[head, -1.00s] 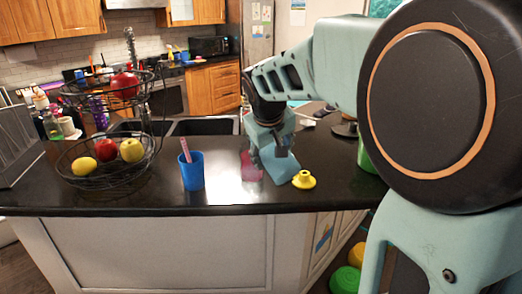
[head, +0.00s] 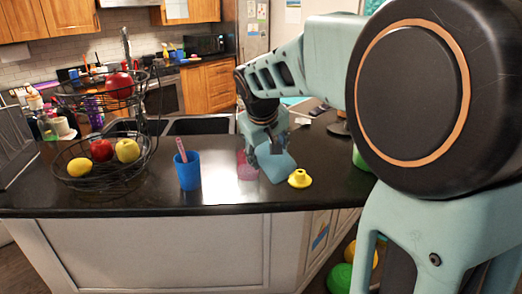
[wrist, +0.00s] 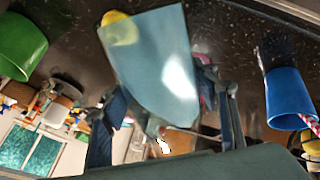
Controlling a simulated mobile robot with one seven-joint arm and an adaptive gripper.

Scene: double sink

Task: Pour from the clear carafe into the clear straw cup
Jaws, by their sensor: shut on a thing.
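My gripper (head: 266,146) is shut on a light blue carafe (head: 279,167), which looks bluish rather than clear. The carafe is tilted, its wide end down and to the right, close above the counter; I cannot tell if it touches. In the wrist view the carafe (wrist: 155,65) lies between the two fingers (wrist: 168,112). The straw cup (head: 188,171) is blue, with a red-and-white straw (head: 181,150), and stands upright on the counter left of my gripper. It also shows at the right of the wrist view (wrist: 287,97). Any contents are not visible.
A pink object (head: 246,166) stands just left of the carafe, partly hidden. A yellow object (head: 299,179) sits to its right. A green container (wrist: 20,45) is farther right on the counter. A wire fruit basket (head: 105,170) stands left of the cup. The sink (head: 200,125) is behind.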

